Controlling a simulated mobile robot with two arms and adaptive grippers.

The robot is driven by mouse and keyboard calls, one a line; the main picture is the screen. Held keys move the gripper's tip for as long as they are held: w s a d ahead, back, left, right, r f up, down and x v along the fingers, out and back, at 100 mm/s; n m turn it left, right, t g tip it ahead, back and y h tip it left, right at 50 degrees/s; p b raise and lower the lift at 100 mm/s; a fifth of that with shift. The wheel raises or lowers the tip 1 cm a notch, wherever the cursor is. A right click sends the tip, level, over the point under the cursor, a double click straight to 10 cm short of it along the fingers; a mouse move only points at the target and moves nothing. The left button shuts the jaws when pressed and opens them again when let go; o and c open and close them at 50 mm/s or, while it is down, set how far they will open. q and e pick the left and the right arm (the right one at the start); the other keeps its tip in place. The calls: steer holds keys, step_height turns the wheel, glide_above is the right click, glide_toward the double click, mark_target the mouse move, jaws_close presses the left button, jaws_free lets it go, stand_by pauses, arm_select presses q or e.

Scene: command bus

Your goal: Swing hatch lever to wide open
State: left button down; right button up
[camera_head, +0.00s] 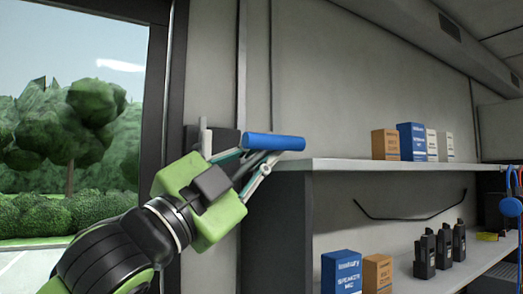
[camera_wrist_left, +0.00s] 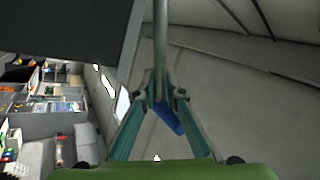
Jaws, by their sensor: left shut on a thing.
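The hatch lever has a blue grip (camera_head: 274,142) that lies nearly level and points right, in front of a dark plate (camera_head: 219,142) on the wall. My left gripper (camera_head: 262,162) reaches it from below and left and is shut on the lever. In the left wrist view, a grey rod (camera_wrist_left: 160,45) runs down between my left gripper's fingers (camera_wrist_left: 162,98), with a piece of the blue grip (camera_wrist_left: 169,120) just below them. The lever's pivot is mostly hidden behind my gripper in the head view. My right gripper is in neither view.
A wall shelf (camera_head: 390,165) just right of the lever holds several boxes (camera_head: 412,142). A lower shelf holds more boxes (camera_head: 342,272) and black radios (camera_head: 443,246). A doorway with trees (camera_head: 85,125) outside is at left, behind my arm.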

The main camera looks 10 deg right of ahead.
arm_select(q)
steer(key=shift+d+f, duration=0.3)
steer(key=shift+f, duration=0.35)
steer(key=c, duration=2.1)
jaws_free()
steer(key=shift+s+a, duration=0.1)
steer(key=shift+s, duration=0.05)
steer(key=shift+c, duration=0.2)
steer(key=shift+a+r, duration=0.2)
steer(key=v, duration=1.2)
